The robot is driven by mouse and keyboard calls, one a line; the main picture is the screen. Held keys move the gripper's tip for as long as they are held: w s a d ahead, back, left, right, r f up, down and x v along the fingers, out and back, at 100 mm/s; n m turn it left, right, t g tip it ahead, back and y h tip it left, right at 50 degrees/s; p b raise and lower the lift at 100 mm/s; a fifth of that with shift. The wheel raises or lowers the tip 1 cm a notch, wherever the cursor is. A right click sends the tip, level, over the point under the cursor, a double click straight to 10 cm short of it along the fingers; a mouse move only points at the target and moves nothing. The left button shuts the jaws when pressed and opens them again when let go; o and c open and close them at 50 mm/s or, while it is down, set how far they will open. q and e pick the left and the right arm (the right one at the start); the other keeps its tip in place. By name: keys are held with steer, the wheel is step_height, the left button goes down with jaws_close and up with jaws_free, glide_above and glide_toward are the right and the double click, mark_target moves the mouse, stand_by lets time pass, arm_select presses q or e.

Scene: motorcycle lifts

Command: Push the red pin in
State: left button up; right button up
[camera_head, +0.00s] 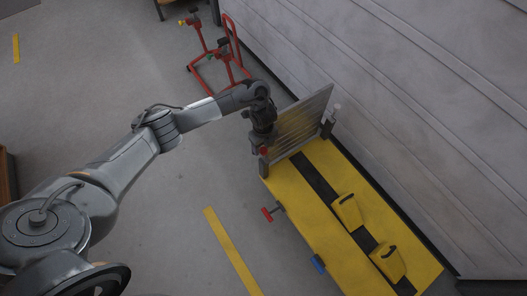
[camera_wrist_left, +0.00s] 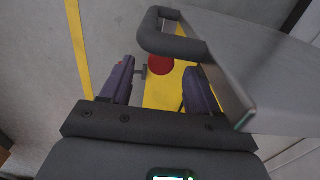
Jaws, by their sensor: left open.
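The red pin shows as a small red round head (camera_head: 264,151) at the near corner of the upright metal plate, on the end of the yellow lift (camera_head: 315,225). In the left wrist view the red head (camera_wrist_left: 160,64) lies ahead, between the lines of my fingers, with a dark padded bar (camera_wrist_left: 170,42) close by. My left gripper (camera_head: 259,141) is just above it in the head view, pointing down. Its two fingers (camera_wrist_left: 157,90) are apart with nothing between them. I cannot tell whether they touch the pin. My right gripper is not in view.
The upright metal plate (camera_head: 303,120) stands right beside my left gripper. A red-ended lever (camera_head: 267,215) and a blue part (camera_head: 318,263) stick out from the lift's near side. A red stand (camera_head: 218,55) is behind. The floor left of the lift is clear.

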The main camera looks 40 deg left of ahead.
mark_target(264, 152)
arm_select(q)
step_height(264, 152, down, 2)
steer(key=shift+f+b, duration=0.1)
steer(key=shift+b, duration=0.35)
steer(key=shift+w, duration=0.1)
jaws_close()
